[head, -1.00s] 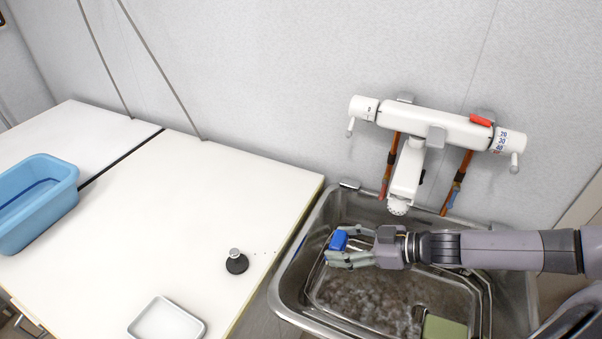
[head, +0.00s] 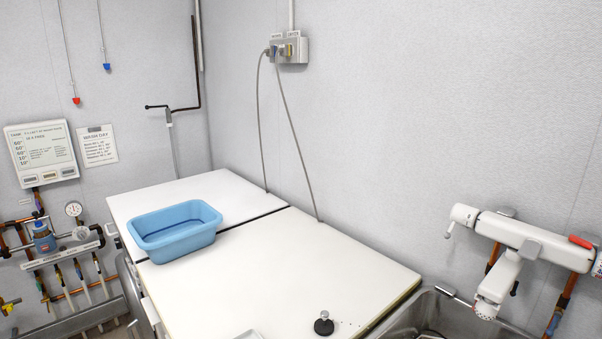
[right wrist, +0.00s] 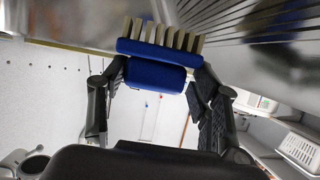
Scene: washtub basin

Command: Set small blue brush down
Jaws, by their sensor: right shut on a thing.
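The small blue brush (right wrist: 155,72) shows in the right wrist view, with a blue body and a row of pale bristle tufts pointing to the top of the picture. My right gripper (right wrist: 152,88) is shut on the brush, with one dark finger on each side of its body. The head view shows neither the brush nor either gripper. The metal sink (head: 435,310) shows only in part at the bottom right of the head view.
A white counter (head: 290,270) spans the middle of the head view. A blue tub (head: 175,245) stands on its far left part. A small black-based knob (head: 323,325) sits near the front edge. A white faucet unit (head: 525,240) hangs over the sink.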

